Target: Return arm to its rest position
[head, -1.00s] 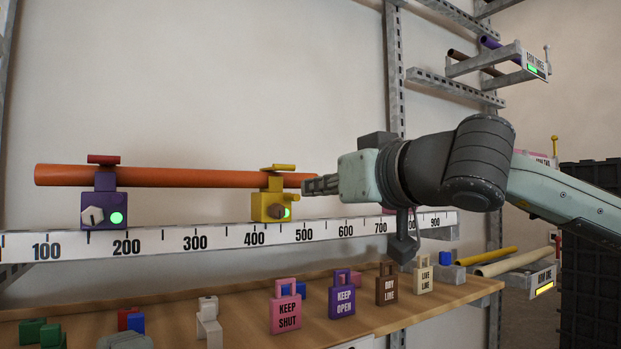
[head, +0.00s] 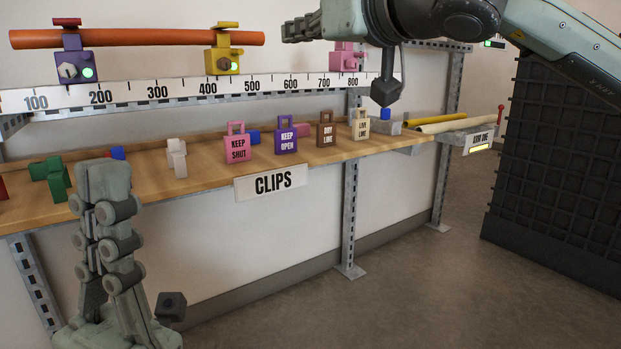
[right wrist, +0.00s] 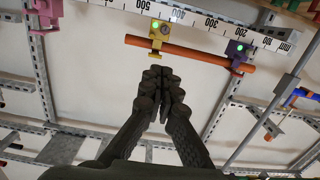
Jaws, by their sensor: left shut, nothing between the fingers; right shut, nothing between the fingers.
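My right gripper (head: 302,27) is shut and empty at the top of the head view. Its fingers point left, a little right of the end of an orange pipe (head: 150,38). In the right wrist view its closed fingers (right wrist: 160,88) lie below the pipe in the picture. The pipe rests in a purple clamp (head: 75,66) and a yellow clamp (head: 222,62), each with a green light. My left gripper (head: 103,175) is shut and empty, pointing up in front of the shelf at the lower left.
A numbered ruler rail (head: 180,91) runs above a wooden shelf (head: 215,175) holding padlock-shaped tags (head: 287,135) and small coloured blocks. A pink clamp (head: 347,58) sits further right. A side rack (head: 440,124) holds yellow and cream pipes. A dark grid panel (head: 555,170) stands right; floor between is clear.

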